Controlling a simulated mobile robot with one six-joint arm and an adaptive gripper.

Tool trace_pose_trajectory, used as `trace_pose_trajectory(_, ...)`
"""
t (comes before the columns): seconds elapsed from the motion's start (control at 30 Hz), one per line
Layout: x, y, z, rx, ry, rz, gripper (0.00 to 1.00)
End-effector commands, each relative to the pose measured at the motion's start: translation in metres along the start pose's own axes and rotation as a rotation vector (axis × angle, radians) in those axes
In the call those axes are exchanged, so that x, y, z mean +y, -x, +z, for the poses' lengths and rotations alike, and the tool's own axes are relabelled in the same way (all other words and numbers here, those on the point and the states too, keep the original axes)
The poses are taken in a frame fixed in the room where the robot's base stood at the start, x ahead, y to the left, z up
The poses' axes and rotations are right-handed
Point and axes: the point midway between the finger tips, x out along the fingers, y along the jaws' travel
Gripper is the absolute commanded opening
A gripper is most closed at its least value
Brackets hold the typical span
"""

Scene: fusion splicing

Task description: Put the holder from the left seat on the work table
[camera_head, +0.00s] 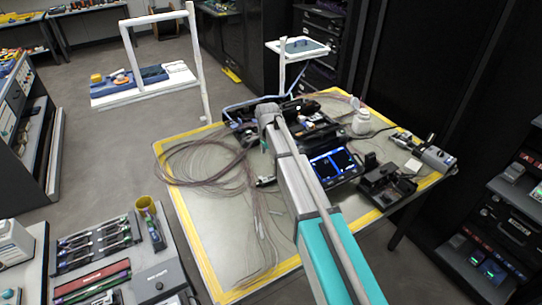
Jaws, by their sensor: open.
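The fusion splicer (334,166) stands on the yellow-edged work table (215,241), its lit blue screen facing me. My arm crosses in front of it and hides much of its left and middle, so I cannot make out the left seat or the holder there. My gripper (265,181) shows only as a small dark shape below my wrist, left of the splicer. It is open. Its fingertips are too small and too covered to tell whether they touch anything.
Loose fibre coils (205,162) spread over the table's left part. A white bottle (361,122), a black device (386,184) and a grey tool (433,155) stand on the right. An open black case (240,110) lies behind. The table's front left is mostly bare apart from thin fibres.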

Motion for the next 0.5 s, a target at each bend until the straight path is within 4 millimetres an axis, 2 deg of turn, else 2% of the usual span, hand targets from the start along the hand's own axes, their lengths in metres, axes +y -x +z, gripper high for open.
trace_pose_trajectory(0.37,0.001,0.000,0.000,0.000,0.003,0.000,0.85)
trace_pose_trajectory(0.5,0.015,0.000,-0.005,0.000,0.030,0.000,0.85)
